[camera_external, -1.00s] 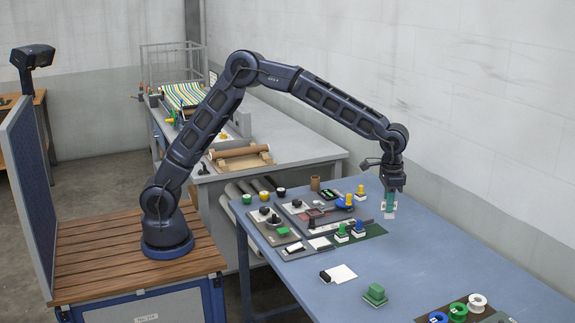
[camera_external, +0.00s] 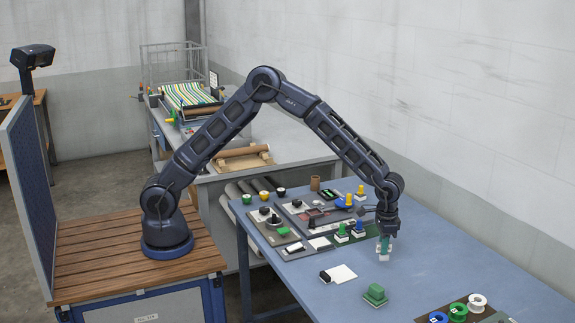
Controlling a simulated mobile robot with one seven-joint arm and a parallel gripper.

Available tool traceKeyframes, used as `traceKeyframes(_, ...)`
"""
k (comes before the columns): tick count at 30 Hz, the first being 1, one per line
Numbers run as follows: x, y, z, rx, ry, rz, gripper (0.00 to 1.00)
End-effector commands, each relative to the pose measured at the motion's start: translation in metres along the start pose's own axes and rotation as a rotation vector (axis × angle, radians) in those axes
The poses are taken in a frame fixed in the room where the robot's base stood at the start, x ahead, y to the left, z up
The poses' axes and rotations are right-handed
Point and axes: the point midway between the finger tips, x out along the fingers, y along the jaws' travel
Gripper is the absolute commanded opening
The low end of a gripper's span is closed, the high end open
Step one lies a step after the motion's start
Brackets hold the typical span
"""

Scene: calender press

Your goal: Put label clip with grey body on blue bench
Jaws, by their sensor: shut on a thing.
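My gripper (camera_external: 385,246) is over the blue bench (camera_external: 450,245), right of the dark green mat. It is shut on a small piece with a pale grey-white part (camera_external: 384,257) at its lower end. Green shows between or on the fingers above it. This looks like the label clip, but its body is mostly hidden and I cannot make out its colour. The piece is close above the bench top; I cannot tell whether it touches.
A black clip with a white card (camera_external: 340,274) and a green block (camera_external: 375,294) lie in front of my gripper. Green and blue-handled stamps (camera_external: 358,229) stand just left of it. Coloured rings (camera_external: 457,311) lie at the front right. The bench's right side is clear.

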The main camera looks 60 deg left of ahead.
Motion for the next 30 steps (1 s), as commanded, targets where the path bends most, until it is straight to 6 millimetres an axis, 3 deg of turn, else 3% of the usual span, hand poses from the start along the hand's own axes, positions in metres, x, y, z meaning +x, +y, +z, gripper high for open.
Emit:
traceKeyframes(9, 0.038, 0.0, 0.0, 0.001, -0.001, 0.0, 0.0)
traceKeyframes(20, 0.042, 0.0, 0.0, 0.0, -0.001, 0.0, 0.0)
traceKeyframes(21, 0.042, 0.0, 0.0, 0.0, -0.001, 0.0, 0.18)
traceKeyframes(24, 0.042, 0.0, 0.0, 0.0, -0.001, 0.0, 0.37)
traceKeyframes(30, 0.042, 0.0, 0.0, 0.0, -0.001, 0.0, 0.37)
